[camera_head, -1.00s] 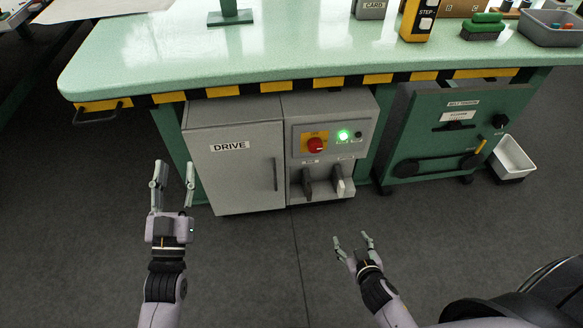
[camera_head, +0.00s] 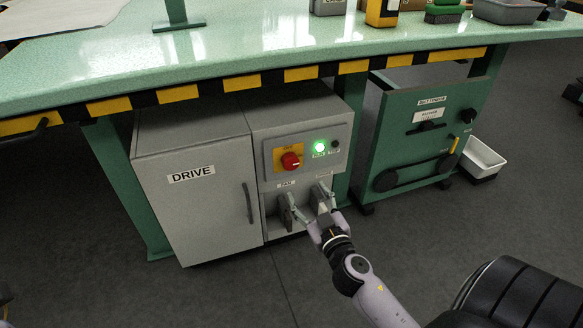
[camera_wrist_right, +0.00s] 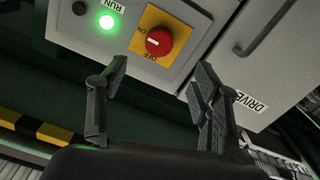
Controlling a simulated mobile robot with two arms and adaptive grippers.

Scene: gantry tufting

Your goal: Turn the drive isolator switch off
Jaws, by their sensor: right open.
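The drive isolator switch is a red rotary knob (camera_head: 291,161) on a yellow plate, on the grey drive cabinet's front panel. The knob also shows in the right wrist view (camera_wrist_right: 160,41), with ON and OFF on its plate. Its exact setting is hard to read. A green lamp (camera_head: 319,147) marked RUN is lit beside it. My right gripper (camera_head: 311,204) is open, below the knob in the head view and in front of the lower levers. In the wrist view the knob lies beyond the gap between its fingers (camera_wrist_right: 160,75), apart from them. My left gripper is out of view.
Two levers, the left one (camera_head: 286,212) under a FAN label, sit in the recess below the panel, partly behind my right fingers. The cabinet door (camera_head: 205,205) reads DRIVE. The striped bench edge (camera_head: 243,84) overhangs above. A green belt-tension unit (camera_head: 404,140) stands right.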

